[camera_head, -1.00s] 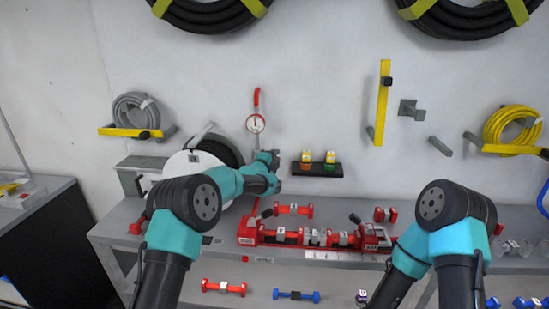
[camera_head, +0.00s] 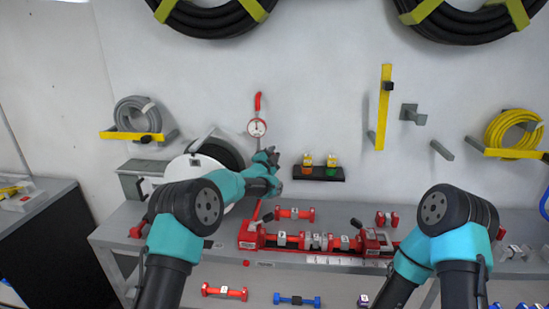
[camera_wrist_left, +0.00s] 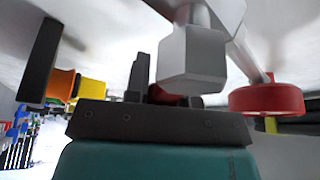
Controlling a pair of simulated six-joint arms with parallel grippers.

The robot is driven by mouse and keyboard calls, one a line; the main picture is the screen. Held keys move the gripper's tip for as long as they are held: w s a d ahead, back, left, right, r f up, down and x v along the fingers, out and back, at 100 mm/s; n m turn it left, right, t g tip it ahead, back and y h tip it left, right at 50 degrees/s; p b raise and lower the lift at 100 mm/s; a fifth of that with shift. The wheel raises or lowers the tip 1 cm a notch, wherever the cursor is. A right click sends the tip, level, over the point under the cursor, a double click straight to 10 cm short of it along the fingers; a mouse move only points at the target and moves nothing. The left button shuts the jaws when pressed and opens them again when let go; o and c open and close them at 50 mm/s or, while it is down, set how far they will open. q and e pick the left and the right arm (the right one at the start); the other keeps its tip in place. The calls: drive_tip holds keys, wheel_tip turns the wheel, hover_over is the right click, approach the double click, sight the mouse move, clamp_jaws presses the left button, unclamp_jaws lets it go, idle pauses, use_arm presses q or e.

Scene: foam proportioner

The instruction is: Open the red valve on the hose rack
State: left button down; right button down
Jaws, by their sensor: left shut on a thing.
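My left gripper (camera_head: 272,160) is at the white hose reel (camera_head: 190,166), just below the gauge with the red lever (camera_head: 257,102). In the left wrist view its dark jaws (camera_wrist_left: 162,92) are shut on a small dark red piece (camera_wrist_left: 168,97), which looks like the red valve's handle. The jaws hide most of it. A grey-white pipe body (camera_wrist_left: 192,62) is right beside and above the jaws. A red round part (camera_wrist_left: 267,98) sits to the right, apart from them. My right gripper is out of view; only its arm shows.
A black shelf (camera_head: 318,174) with small yellow-topped bottles is right of the left gripper. The bench below holds a red proportioner assembly (camera_head: 315,241) and a red coupling (camera_head: 294,214). A yellow bar (camera_head: 384,107) hangs on the wall.

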use_arm(q)
drive_tip(key=shift+a+r+n+t, duration=0.15)
drive_tip(key=shift+r+n+t, duration=0.1)
drive_tip(key=shift+n, duration=0.3)
drive_tip(key=shift+a+r+n+t, duration=0.15)
drive_tip(key=shift+n+t, duration=0.1)
drive_tip(key=shift+n, duration=0.3)
drive_tip(key=c, duration=1)
unclamp_jaws()
drive_tip(key=shift+o, duration=0.2)
drive_tip(key=shift+s+a, duration=0.1)
drive_tip(key=shift+s, duration=0.05)
drive_tip(key=v, duration=0.7)
drive_tip(key=shift+s, duration=0.1)
